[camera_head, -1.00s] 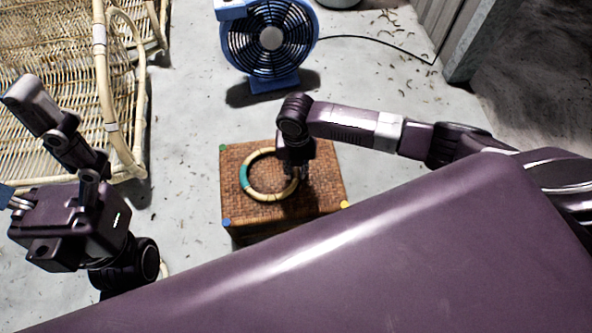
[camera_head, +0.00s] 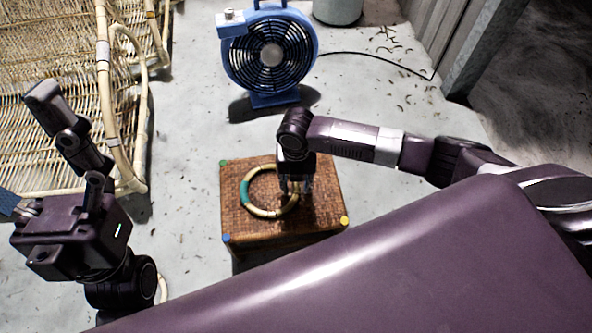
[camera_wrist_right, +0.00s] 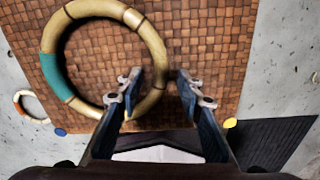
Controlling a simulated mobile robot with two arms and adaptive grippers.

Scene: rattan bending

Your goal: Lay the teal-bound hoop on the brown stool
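The teal-bound hoop (camera_head: 245,192) is a pale ring with a teal wrap on its left side. It lies flat on the woven top of the brown stool (camera_head: 326,207), left of centre. My right gripper (camera_head: 297,190) is over the hoop's right side. In the right wrist view its fingers (camera_wrist_right: 158,84) are apart, one on each side of the hoop's rim (camera_wrist_right: 151,45), with gaps to it. My left gripper (camera_head: 14,208) is at the left edge, partly cut off, far from the stool; its finger opening cannot be made out.
A blue fan (camera_head: 270,58) stands behind the stool, its cable running right. Rattan furniture (camera_head: 60,95) fills the upper left. Another pale hoop with an orange band (camera_wrist_right: 32,107) lies on the floor. The floor right of the stool looks clear.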

